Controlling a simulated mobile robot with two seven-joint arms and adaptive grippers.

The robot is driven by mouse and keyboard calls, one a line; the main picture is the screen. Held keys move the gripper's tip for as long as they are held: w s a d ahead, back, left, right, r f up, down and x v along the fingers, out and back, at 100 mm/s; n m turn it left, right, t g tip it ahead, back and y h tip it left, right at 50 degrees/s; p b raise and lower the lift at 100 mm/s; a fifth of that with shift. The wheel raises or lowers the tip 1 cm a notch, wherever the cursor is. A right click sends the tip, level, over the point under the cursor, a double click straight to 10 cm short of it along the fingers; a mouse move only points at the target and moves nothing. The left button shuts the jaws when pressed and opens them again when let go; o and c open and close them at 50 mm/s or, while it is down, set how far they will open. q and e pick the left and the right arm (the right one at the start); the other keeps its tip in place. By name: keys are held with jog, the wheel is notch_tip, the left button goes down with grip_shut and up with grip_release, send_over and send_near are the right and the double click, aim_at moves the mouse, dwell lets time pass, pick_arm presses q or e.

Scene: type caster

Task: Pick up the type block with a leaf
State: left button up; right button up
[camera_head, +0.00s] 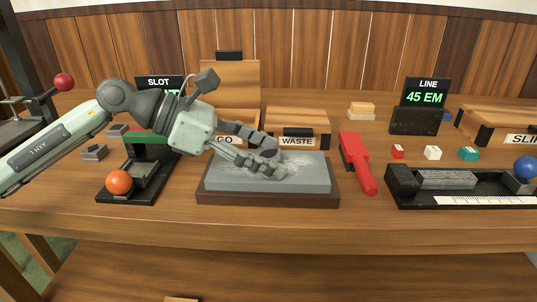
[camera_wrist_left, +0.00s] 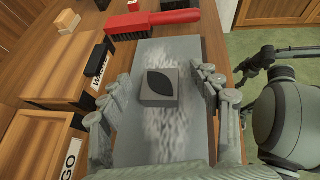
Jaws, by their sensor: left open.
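The type block with a leaf (camera_wrist_left: 160,86) is a small grey block with a dark leaf shape on its top face. It lies on the grey stone slab (camera_head: 220,185), seen also in the left wrist view (camera_wrist_left: 150,52). My left gripper (camera_head: 276,158) is open, reaching over the slab from the left. In the left wrist view its fingers (camera_wrist_left: 166,78) stand on either side of the block, with gaps between. In the head view the fingers partly hide the block.
A red-handled brush (camera_head: 358,162) lies right of the slab. The WASTE box (camera_head: 298,122) stands behind it. The slot stand with an orange ball (camera_head: 119,181) is at left. A black tray with a ruler (camera_head: 445,202) is at right, with several small coloured blocks behind it.

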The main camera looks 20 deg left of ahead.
pick_arm(q)
grip_shut()
jog(key=shift+r, duration=0.1)
dwell(0.3)
